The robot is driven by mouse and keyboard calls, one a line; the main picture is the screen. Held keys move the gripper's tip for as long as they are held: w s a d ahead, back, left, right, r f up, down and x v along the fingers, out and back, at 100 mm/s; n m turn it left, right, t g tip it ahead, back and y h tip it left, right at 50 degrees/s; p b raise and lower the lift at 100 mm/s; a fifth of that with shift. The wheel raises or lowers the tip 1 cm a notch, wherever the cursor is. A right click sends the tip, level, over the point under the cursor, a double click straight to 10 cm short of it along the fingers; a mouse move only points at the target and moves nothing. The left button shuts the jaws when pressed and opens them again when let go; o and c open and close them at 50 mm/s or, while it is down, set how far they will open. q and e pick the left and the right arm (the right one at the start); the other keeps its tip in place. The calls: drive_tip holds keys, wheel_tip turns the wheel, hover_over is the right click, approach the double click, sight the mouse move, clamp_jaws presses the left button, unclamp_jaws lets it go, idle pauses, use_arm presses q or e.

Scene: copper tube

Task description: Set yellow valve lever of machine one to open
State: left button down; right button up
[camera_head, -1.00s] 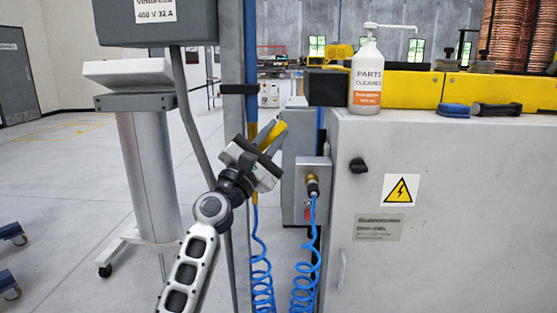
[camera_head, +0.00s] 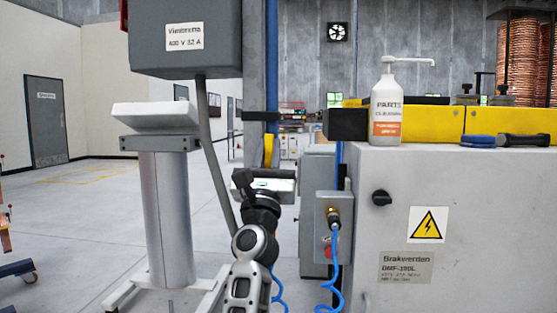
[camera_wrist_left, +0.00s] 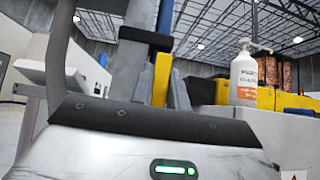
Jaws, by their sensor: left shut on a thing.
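The yellow valve lever (camera_head: 267,151) stands about upright, in line with the blue vertical pipe (camera_head: 271,60) left of the grey machine. My left gripper (camera_head: 269,165) reaches up from below and is shut on the lever; its body hides the lower part. In the left wrist view the yellow lever (camera_wrist_left: 161,80) rises beyond the gripper's dark edge, next to the blue pipe (camera_wrist_left: 165,18). My right gripper is not in view.
The grey machine (camera_head: 450,190) with a warning sign stands at the right, a cleaner bottle (camera_head: 388,105) on top. A socket box (camera_head: 327,225) with a blue coiled hose is close right of my arm. A grey electrical box (camera_head: 185,45) and pedestal (camera_head: 165,220) are at the left.

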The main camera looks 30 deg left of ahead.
use_arm(q)
drive_tip(key=shift+a+f+n+y, duration=0.1)
drive_tip(key=shift+n+y, duration=0.4)
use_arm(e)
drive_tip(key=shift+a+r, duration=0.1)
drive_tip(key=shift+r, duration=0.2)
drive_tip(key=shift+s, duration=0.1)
use_arm(q)
drive_tip(key=c, duration=1.4)
unclamp_jaws()
drive_tip(key=shift+o, duration=0.2)
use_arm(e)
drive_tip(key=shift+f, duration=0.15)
